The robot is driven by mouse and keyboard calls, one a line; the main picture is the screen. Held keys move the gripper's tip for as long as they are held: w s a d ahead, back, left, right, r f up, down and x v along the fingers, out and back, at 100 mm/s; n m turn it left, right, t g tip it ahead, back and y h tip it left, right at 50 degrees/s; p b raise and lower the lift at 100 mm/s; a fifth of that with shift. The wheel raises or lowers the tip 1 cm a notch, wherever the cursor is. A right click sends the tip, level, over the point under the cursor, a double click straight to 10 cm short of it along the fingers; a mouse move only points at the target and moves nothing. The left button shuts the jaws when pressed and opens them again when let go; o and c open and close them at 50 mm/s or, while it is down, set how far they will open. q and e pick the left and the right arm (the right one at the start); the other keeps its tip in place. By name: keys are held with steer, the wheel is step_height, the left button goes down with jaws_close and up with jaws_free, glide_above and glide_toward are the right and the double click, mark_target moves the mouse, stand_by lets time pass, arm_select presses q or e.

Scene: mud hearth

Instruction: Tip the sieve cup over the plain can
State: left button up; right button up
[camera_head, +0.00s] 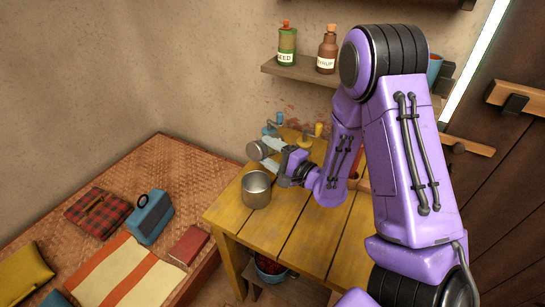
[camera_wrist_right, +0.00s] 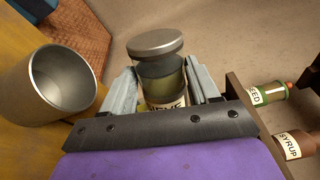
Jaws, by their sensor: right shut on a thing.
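The plain can (camera_head: 256,190) is an open grey metal can, standing upright on the yellow table's left part. Its open mouth also shows in the wrist view (camera_wrist_right: 48,85). My right gripper (camera_head: 271,158) is shut on the sieve cup (camera_head: 257,150), a clear jar with a grey metal top and a partly hidden label. In the wrist view the cup (camera_wrist_right: 156,45) sits between the fingers, with greenish contents visible. The cup is held tipped about sideways, its metal top pointing left, above and behind the can. My left gripper is out of view.
The yellow plank table (camera_head: 285,232) has a blue item (camera_head: 270,129) and a yellow item (camera_head: 318,130) at its back. A wall shelf (camera_head: 300,73) holds a green bottle (camera_head: 287,46) and a brown syrup bottle (camera_head: 327,50). A woven bed (camera_head: 150,165) lies left.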

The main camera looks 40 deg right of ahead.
mark_target(263, 145)
steer(key=n, duration=0.2)
steer(key=a+n+b, duration=0.1)
steer(key=n, duration=0.1)
steer(key=shift+s+a+n, duration=0.1)
steer(key=shift+a+n, duration=0.1)
steer(key=shift+n, duration=0.2)
steer(key=shift+a+r+n, duration=0.1)
steer(key=shift+r+n, duration=0.1)
steer(key=shift+n, duration=0.3)
stand_by(1.0)
